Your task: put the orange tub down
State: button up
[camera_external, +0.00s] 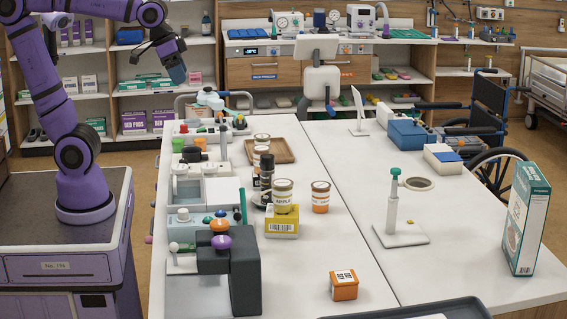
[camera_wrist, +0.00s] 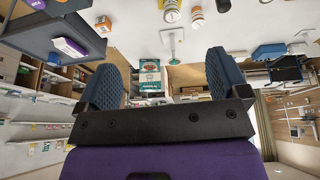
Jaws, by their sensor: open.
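An orange tub (camera_external: 320,198) with a pale lid stands upright on the white table, right of a yellow-labelled jar (camera_external: 283,200). The tub also shows near the top of the wrist view (camera_wrist: 197,22), beside the jar (camera_wrist: 172,12). My gripper (camera_external: 178,74) is raised at the upper left of the external view, well away from the tub and above the far left of the table. In the wrist view its two blue ridged fingers (camera_wrist: 162,82) are wide apart, with nothing held between them.
A yellow box (camera_external: 282,222) supports the yellow-labelled jar. A small orange box (camera_external: 344,286) and dark tray (camera_external: 470,309) are at the front. A white stand (camera_external: 401,236) and tall carton (camera_external: 527,220) are right. Equipment crowds the left edge. The table's middle has free room.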

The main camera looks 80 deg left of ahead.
jog(key=s+a+f, duration=0.2)
jog(key=s+f, duration=0.2)
jog(key=s, duration=0.7)
jog(key=shift+a+f+t, duration=0.15)
jog(key=shift+a+t, duration=0.25)
dwell(0.3)
